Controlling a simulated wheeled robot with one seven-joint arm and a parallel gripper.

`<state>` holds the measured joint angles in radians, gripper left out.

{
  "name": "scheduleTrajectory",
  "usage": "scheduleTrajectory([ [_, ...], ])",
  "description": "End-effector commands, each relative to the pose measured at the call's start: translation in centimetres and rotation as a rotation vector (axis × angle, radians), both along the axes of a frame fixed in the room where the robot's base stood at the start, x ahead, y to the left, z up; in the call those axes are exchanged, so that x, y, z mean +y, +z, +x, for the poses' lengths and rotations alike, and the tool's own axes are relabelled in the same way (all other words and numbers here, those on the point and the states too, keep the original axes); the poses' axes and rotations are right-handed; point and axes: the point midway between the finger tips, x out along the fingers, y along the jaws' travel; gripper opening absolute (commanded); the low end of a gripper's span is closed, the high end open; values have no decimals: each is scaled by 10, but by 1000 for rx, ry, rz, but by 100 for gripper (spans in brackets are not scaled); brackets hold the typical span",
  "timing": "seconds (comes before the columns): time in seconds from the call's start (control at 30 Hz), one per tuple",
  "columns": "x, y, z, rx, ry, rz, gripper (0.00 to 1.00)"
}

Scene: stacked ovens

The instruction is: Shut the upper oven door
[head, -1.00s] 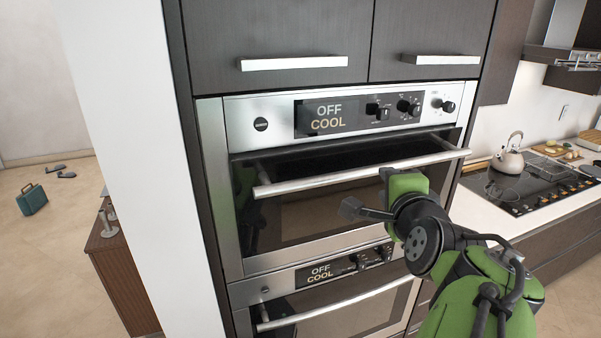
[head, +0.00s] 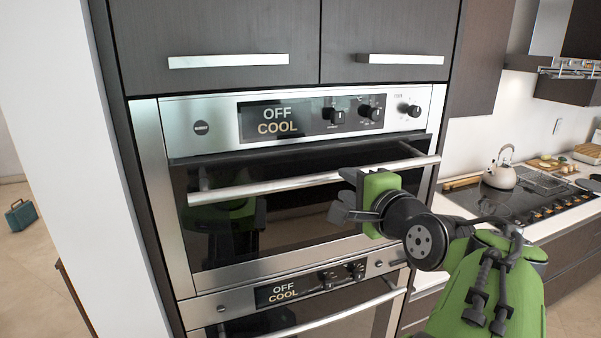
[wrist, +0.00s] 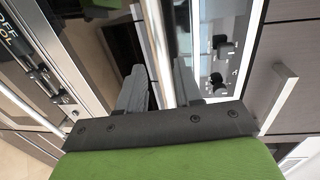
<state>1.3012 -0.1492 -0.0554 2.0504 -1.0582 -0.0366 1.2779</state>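The upper oven door (head: 290,220) has dark glass and a silver bar handle (head: 310,182). It looks nearly flush with the oven front; I cannot tell whether it is fully shut. My gripper (head: 345,194) is at the right half of this handle. In the wrist view, the two dark fingers of my gripper (wrist: 159,70) stand apart, and the handle bar (wrist: 153,40) runs between them in the picture. Whether they touch the bar is unclear.
The control panel (head: 300,118) reads OFF and COOL above the door. The lower oven (head: 330,325) is directly below. Cabinets with bar handles (head: 228,60) are above. A counter with a kettle (head: 500,170) and cooktop (head: 535,195) is at right.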

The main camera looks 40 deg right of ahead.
Motion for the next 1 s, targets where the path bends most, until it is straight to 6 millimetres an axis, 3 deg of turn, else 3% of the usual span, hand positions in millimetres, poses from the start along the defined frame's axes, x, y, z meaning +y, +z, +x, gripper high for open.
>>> scheduleTrajectory([
  [0.1, -8, -2, 29, 0, 4, 3, 35],
  [0.3, -19, -7, 67, 0, 3, 1, 35],
  [0.43, -22, -8, 77, -1, 0, 0, 35],
  [0.67, -23, -9, 79, -2, -1, -1, 35],
  [0.9, -23, -9, 78, -1, -1, 0, 1],
  [1.0, -23, -9, 78, -1, -1, 0, 0],
])
